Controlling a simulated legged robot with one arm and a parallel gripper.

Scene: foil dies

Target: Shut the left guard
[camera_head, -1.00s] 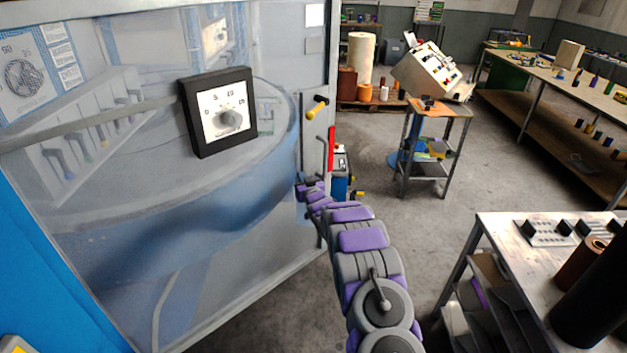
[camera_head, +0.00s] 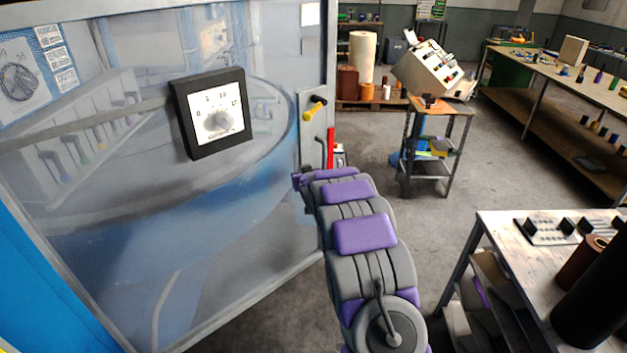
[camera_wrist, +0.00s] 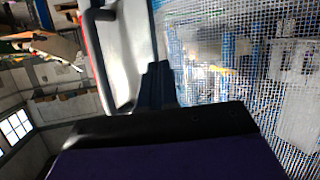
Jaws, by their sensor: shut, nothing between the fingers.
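The left guard (camera_head: 230,215) is a large clear panel in a grey frame, filling the left of the head view. A black square dial (camera_head: 210,112) is on it. Near its right edge are a yellow-ended lever (camera_head: 315,108), a bent grey handle and a red strip (camera_head: 331,147). My gripper (camera_head: 298,180) is at the guard's right edge, below the handle, partly hidden by my arm. In the wrist view its dark shut fingers (camera_wrist: 156,84) are empty, beside the grey handle (camera_wrist: 101,60). I cannot tell whether they touch the guard.
A metal-topped bench (camera_head: 500,240) with switches and dark cylinders stands at the right front. A small stand (camera_head: 430,165) carries a beige control box behind. A long workbench (camera_head: 560,75) is at the back right. Open concrete floor lies between them.

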